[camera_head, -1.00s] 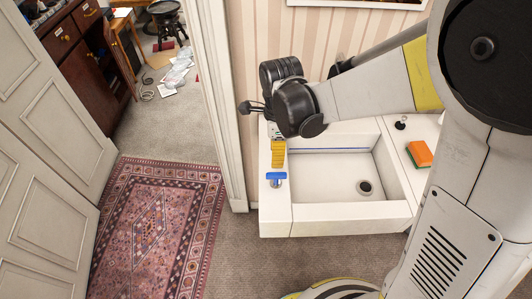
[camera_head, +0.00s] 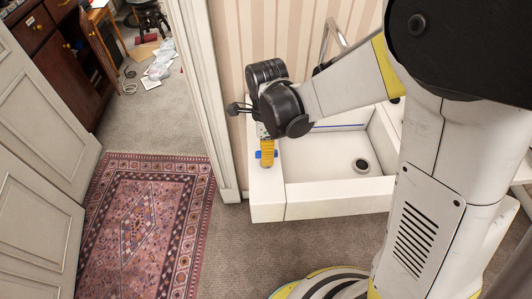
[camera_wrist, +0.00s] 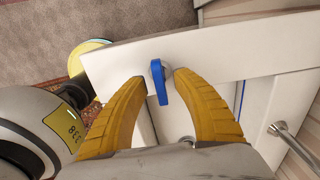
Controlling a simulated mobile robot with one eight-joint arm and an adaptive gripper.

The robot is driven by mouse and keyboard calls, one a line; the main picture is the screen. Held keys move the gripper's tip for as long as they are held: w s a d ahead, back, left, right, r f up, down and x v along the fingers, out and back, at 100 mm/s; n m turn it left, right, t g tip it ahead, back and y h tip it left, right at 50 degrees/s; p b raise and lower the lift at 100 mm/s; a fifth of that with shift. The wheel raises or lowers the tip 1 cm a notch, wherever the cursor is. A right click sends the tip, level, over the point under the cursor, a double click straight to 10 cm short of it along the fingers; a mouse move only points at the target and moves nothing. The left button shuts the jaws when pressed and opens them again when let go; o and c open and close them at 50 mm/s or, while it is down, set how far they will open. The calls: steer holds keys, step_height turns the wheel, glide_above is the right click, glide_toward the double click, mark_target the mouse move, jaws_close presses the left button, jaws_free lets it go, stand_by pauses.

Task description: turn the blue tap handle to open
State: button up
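The blue tap handle (camera_head: 258,154) is on the left rim of the white sink (camera_head: 330,210). In the head view my yellow fingers cover its middle, and blue shows at both sides. In the wrist view the handle (camera_wrist: 158,84) is a blue bar beside a small grey round part. My gripper (camera_wrist: 161,78) is open there, with one yellow finger on each side of the handle. Gaps show between the handle and both fingers. In the head view my gripper (camera_head: 268,154) points down over the handle. Its height above the rim is hard to tell.
The sink basin has a dark drain (camera_head: 361,166). A grey metal pipe (camera_wrist: 292,140) shows at the right of the wrist view. A door frame (camera_head: 205,110) stands left of the sink. A patterned rug (camera_head: 145,225) lies on the carpet at left.

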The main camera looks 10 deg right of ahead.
jaws_close()
steer(key=n, duration=0.3)
steer(key=shift+n, duration=0.8)
steer(key=n, duration=0.2)
steer(key=shift+n+b, duration=0.4)
steer(key=shift+n, duration=0.9)
